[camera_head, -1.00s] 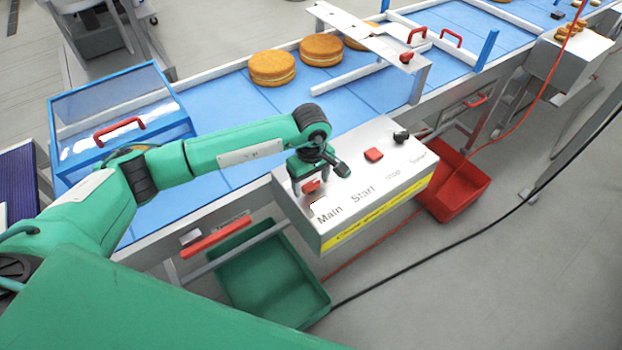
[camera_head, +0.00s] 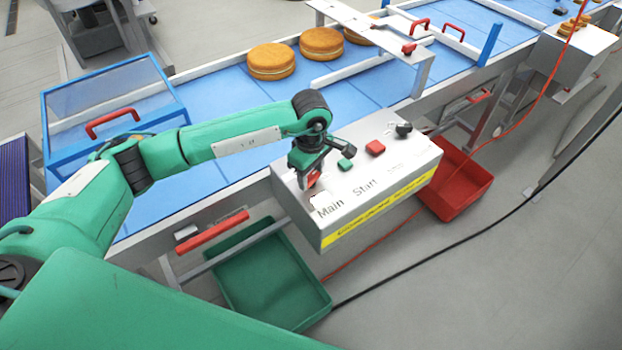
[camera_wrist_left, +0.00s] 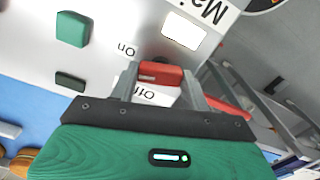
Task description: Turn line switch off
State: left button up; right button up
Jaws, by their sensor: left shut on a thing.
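The line switch is a red handle (camera_head: 313,179) above the word "Main" on the grey control box (camera_head: 390,178). In the left wrist view the red handle (camera_wrist_left: 160,72) sits between the fingertips, with "On" and "Off" labels beside it. My left gripper (camera_head: 309,174) points down at the near-left part of the box top. It is shut on the red handle; its fingers partly hide it, and the handle's exact angle is hard to tell. My left gripper also shows in the left wrist view (camera_wrist_left: 162,80). My right gripper is not in view.
A green button (camera_head: 345,165), a red button (camera_head: 375,147) and a black knob (camera_head: 403,130) stand on the box right of the gripper. The blue conveyor (camera_head: 225,92) with filled cakes (camera_head: 271,61) runs behind. A green bin (camera_head: 265,275) and red bin (camera_head: 462,182) sit below.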

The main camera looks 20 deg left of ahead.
pick_arm(q)
jog(key=n+b, duration=0.6)
jog(key=shift+f+n+b, duration=0.2)
jog(key=shift+n+b, duration=0.95)
jog(key=shift+n, duration=0.05)
jog(key=shift+n+b, duration=0.35)
jog(key=shift+n, duration=0.05)
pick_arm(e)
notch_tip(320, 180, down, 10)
pick_arm(q)
jog(key=shift+n+b, duration=0.65)
jog(key=shift+n, duration=0.25)
jog(key=n+b, duration=0.1)
jog(key=n, duration=0.1)
jog(key=shift+r+n+b, duration=0.15)
jog(key=shift+n+b, duration=0.15)
jog(key=shift+b, duration=0.05)
jog(key=shift+r+n+b, duration=0.1)
jog(key=shift+n+b, duration=0.2)
jog(key=shift+n, duration=0.3)
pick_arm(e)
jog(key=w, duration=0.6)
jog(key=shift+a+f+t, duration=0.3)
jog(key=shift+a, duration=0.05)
pick_arm(q)
jog(key=shift+o, duration=0.2)
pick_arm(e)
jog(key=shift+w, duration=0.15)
